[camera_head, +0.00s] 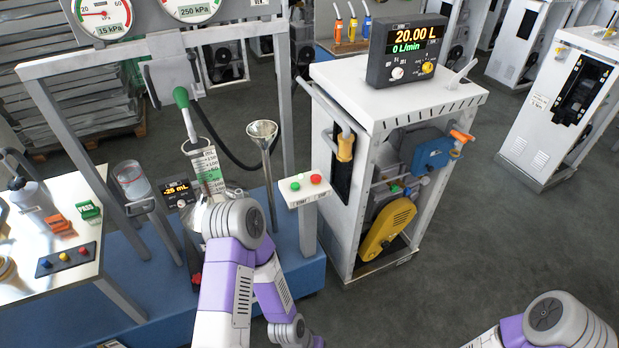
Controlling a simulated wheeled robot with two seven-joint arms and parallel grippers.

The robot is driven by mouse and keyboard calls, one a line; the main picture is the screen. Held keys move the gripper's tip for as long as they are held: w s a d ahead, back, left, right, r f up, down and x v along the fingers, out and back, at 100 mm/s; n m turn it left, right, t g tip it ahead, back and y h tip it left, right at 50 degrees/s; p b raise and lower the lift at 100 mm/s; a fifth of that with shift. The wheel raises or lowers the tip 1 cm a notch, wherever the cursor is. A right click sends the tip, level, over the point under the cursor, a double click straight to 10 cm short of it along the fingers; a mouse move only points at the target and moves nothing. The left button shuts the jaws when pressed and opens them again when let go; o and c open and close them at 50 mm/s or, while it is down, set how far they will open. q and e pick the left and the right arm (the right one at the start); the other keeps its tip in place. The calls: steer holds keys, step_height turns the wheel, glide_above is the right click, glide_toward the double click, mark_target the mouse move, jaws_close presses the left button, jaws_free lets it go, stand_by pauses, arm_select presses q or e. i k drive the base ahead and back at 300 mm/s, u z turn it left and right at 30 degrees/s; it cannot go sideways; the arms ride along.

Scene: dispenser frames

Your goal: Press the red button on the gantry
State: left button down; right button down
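The red button (316,178) sits at the right end of a small white button box (304,191), beside a white and a green button. The box stands on a short white post near the right leg of the white gantry frame (286,110). My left arm rises from the bottom edge, with its purple links and grey joint left of and below the box. Its gripper does not show. Only part of my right arm shows at the lower right corner, and its gripper is out of view. Nothing is seen touching the red button.
A white dispenser cabinet (385,101) with a display (406,50) stands close right of the button box. A metal funnel (262,130) and a nozzle over a measuring vessel (207,170) stand left of it. A table (20,290) with another button panel (66,259) is at left.

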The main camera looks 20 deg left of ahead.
mark_target(315, 178)
steer(key=u, duration=1.4)
steer(key=i, duration=0.45)
